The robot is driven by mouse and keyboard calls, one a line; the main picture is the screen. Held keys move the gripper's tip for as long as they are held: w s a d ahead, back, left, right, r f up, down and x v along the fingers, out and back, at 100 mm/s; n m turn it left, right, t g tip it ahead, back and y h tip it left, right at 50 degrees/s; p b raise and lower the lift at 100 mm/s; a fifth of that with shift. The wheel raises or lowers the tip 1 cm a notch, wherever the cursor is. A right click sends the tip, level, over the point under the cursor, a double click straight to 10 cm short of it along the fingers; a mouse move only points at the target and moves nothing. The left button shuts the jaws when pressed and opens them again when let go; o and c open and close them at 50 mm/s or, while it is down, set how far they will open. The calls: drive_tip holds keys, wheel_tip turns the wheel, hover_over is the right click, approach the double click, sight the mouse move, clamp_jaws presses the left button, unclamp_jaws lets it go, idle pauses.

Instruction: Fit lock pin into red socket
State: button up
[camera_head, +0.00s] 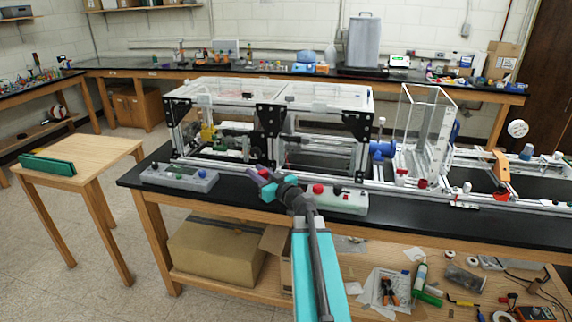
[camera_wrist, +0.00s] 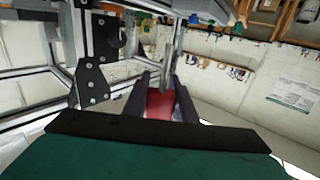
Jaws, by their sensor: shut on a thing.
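My gripper (camera_head: 260,180) is at the front of the aluminium extrusion frame, just above the black bench top. In the wrist view its two dark fingers (camera_wrist: 160,98) are shut on a red piece (camera_wrist: 159,103), seemingly the lock pin. A grey metal rod (camera_wrist: 167,66) shows beyond the red piece; I cannot tell whether it belongs to the pin or to the frame. In the head view the held piece is too small to make out. I cannot pick out the red socket with certainty in either view.
The clear-topped frame (camera_head: 270,102) has black corner plates (camera_head: 269,119); one plate (camera_wrist: 92,84) is close left of my fingers in the wrist view. Grey button boxes (camera_head: 180,177) and (camera_head: 346,203) flank my gripper. A wooden side table (camera_head: 100,155) stands left.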

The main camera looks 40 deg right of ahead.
drive_tip(key=s+a+f+n+g+y, duration=0.1)
drive_tip(key=a+y, duration=0.4)
drive_tip(key=a, duration=0.7)
drive_tip(key=s+a+f+n+g+y+b, duration=0.1)
drive_tip(key=a+f+n+g+y, duration=0.3)
drive_tip(key=a, duration=0.8)
drive_tip(key=s+a+f+n+g+y+b, duration=0.1)
drive_tip(key=a+f+n+y, duration=0.4)
drive_tip(key=a, duration=0.7)
drive_tip(key=shift+s+a+n+g+y, duration=0.25)
drive_tip(key=shift+s+n+g+y, duration=0.45)
drive_tip(key=shift+s, duration=0.45)
